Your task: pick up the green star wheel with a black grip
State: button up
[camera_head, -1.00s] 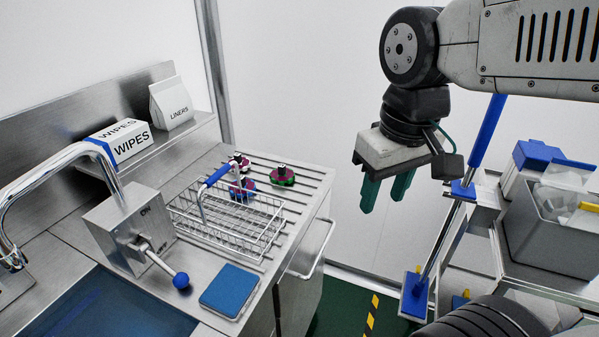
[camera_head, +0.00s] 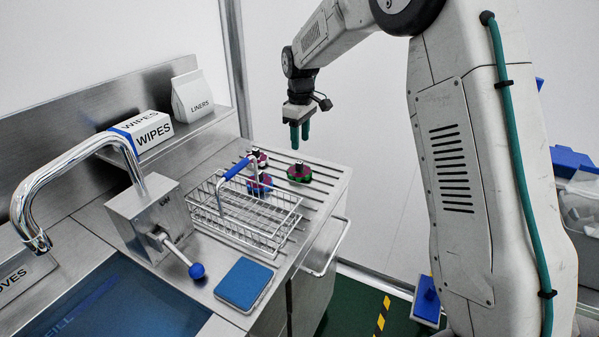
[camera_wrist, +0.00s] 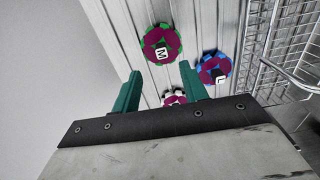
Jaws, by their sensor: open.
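The green star wheel (camera_head: 299,175) has a magenta middle and a dark upright grip. It stands on the ribbed drainboard near its right side. In the wrist view the green wheel (camera_wrist: 149,36) lies just beyond and between the fingertips, with a white tile marked M on top. My gripper (camera_head: 299,144) is open and empty, its two teal fingers pointing down above the wheel, apart from it. The open fingers also show in the wrist view (camera_wrist: 160,72).
A blue wheel (camera_wrist: 226,66) marked L and a white wheel (camera_wrist: 170,101) stand close by. A wire basket (camera_head: 262,232) with a blue handle is in front. The WIPES box (camera_head: 152,133) and LINERS bag (camera_head: 193,96) sit on the back shelf.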

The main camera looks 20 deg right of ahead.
aim_at(300, 161)
notch_tip(300, 161, down, 9)
jog(key=shift+a, duration=0.1)
dwell(0.4)
jog(key=shift+c, duration=0.3)
grip_shut()
